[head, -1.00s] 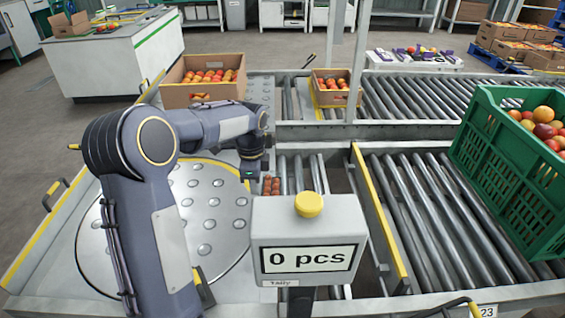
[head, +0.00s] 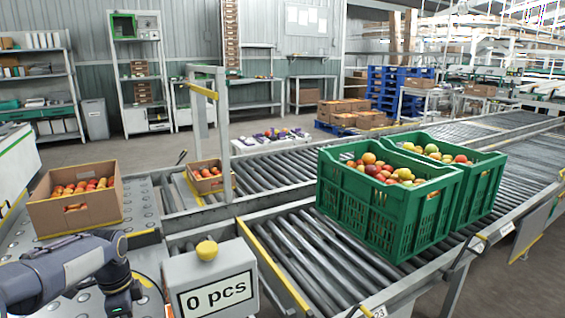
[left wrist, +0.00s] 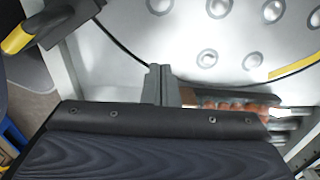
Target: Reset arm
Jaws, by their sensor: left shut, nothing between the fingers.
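My left arm reaches in from the lower left of the head view, its wrist low beside the counter box. In the left wrist view the left gripper (left wrist: 161,72) has its two grey fingers together, with nothing between them, in front of the studded metal plate (left wrist: 190,30). A row of reddish tomatoes (left wrist: 235,107) shows just beyond the fingers, partly hidden by the gripper body. My right gripper is in neither view.
The grey counter box (head: 211,282) reads "0 pcs" and has a yellow button (head: 206,248). Green crates (head: 385,222) (head: 487,190) of fruit stand on the roller conveyor (head: 290,250) to the right.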

